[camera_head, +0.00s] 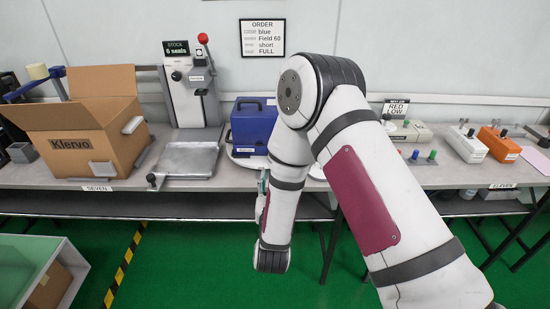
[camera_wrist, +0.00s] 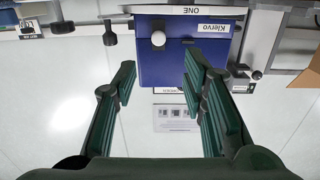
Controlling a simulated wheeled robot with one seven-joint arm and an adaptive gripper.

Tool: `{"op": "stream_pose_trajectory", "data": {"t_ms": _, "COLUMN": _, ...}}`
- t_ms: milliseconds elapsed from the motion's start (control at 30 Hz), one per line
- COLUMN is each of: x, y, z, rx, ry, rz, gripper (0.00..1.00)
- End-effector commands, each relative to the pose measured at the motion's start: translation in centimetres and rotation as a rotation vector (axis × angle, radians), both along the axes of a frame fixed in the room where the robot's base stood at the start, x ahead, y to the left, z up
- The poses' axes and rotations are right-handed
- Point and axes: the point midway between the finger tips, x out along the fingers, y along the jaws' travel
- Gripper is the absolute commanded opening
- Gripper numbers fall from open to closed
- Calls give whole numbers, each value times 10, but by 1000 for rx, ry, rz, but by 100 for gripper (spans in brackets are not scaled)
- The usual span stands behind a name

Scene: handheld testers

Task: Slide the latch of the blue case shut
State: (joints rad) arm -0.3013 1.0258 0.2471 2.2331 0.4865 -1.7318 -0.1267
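The blue case (camera_head: 254,123) stands on the bench in the head view, partly behind my arm; a dark handle shows on its top. In the wrist view, which is upside down, the case (camera_wrist: 180,68) fills the upper middle. A round white knob (camera_wrist: 158,38) shows on its front, beside a Klervo label. I cannot tell how far the latch is slid. My gripper (camera_wrist: 160,70) is open and empty, its two dark green fingers apart, with the case beyond and between them.
A bench press (camera_head: 192,95) and a cardboard box (camera_head: 88,135) stand left of the case. White and orange testers (camera_head: 497,144) stand to the right. An order sheet (camera_head: 262,38) hangs on the wall. Open floor lies before the bench.

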Motion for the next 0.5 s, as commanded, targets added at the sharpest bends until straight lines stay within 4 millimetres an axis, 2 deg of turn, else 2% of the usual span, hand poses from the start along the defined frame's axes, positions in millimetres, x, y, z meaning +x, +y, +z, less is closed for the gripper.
{"op": "stream_pose_trajectory", "data": {"t_ms": 33, "x": -3, "y": 0, "z": -6, "rx": -7, "ry": -10, "rz": -5, "gripper": 39}}
{"op": "stream_pose_trajectory", "data": {"t_ms": 133, "x": -4, "y": 0, "z": -8, "rx": -13, "ry": -26, "rz": -11, "gripper": 39}}
{"op": "stream_pose_trajectory", "data": {"t_ms": 233, "x": 2, "y": -1, "z": -8, "rx": -13, "ry": -30, "rz": -14, "gripper": 39}}
{"op": "stream_pose_trajectory", "data": {"t_ms": 367, "x": 20, "y": -3, "z": -7, "rx": -11, "ry": -32, "rz": -14, "gripper": 39}}
{"op": "stream_pose_trajectory", "data": {"t_ms": 500, "x": 47, "y": -5, "z": -7, "rx": -10, "ry": -32, "rz": -14, "gripper": 39}}
